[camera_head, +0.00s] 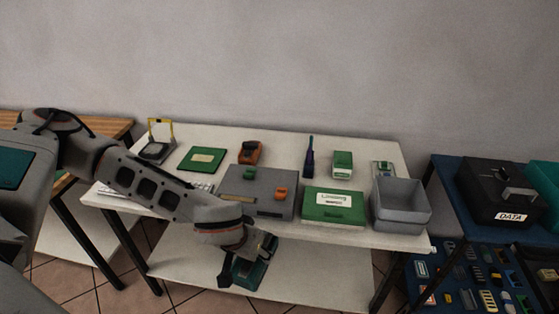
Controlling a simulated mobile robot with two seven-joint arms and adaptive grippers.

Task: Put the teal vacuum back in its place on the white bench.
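The white bench (285,148) runs across the middle of the view against the wall. My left arm comes in from the left, over the bench's left part, with its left gripper (246,264) pointing down past the front edge. A teal object (249,273), which looks like the teal vacuum, is between the dark fingers, one finger on each side. The gripper looks shut on it, in front of the lower shelf. The wrist hides its upper part. My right gripper is not in view.
A grey case (256,184), green box (333,205) and empty grey bin (400,205) stand along the bench front. An orange device (250,152), dark blue tool (309,160) and small green-white box (342,162) stand behind. A blue table (447,185) holds a black DATA box (497,190).

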